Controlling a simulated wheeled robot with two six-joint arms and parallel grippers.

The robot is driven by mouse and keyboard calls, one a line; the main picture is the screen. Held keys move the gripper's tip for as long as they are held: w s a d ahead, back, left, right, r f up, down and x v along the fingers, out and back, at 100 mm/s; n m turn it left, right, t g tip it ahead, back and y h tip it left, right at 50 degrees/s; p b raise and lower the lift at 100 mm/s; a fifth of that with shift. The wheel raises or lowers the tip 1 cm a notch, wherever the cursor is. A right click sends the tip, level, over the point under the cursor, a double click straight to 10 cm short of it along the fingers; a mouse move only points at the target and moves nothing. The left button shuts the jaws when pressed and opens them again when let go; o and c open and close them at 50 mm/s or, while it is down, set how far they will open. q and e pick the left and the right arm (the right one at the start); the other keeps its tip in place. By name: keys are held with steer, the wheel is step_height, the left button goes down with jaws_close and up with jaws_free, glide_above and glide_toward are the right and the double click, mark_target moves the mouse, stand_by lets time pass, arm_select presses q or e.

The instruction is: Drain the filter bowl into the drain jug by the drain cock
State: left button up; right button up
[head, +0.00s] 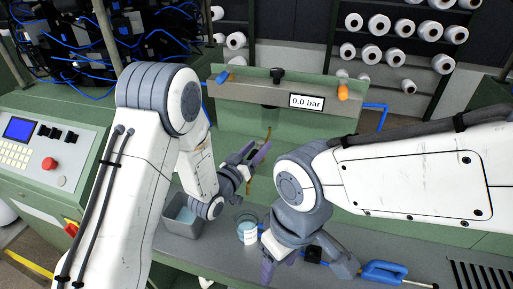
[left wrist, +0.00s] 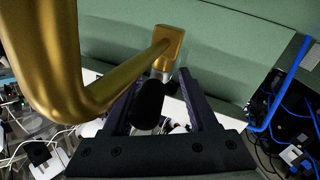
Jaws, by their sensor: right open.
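The drain jug (head: 247,232) is a clear vessel with pale blue liquid on the bench. My left gripper (head: 256,158) is above it in front of the green panel, fingers apart. In the left wrist view a brass pipe (left wrist: 75,95) bends to a brass block (left wrist: 169,41), with a dark rounded knob (left wrist: 153,98) below it. The knob lies between the left fingers (left wrist: 165,108), with a gap at the right finger; contact at the left is unclear. I cannot make out the filter bowl. My right gripper (head: 280,262) is open and low, near the bench front, right of the jug.
A grey bin (head: 182,217) with bluish contents stands left of the jug. A green panel (head: 235,98) carries a 0.0 bar display (head: 306,102). A blue-handled tool (head: 383,271) lies at the right front. A control console (head: 50,150) stands at the left.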

arm_select(q)
jaws_close()
stand_by(1.3)
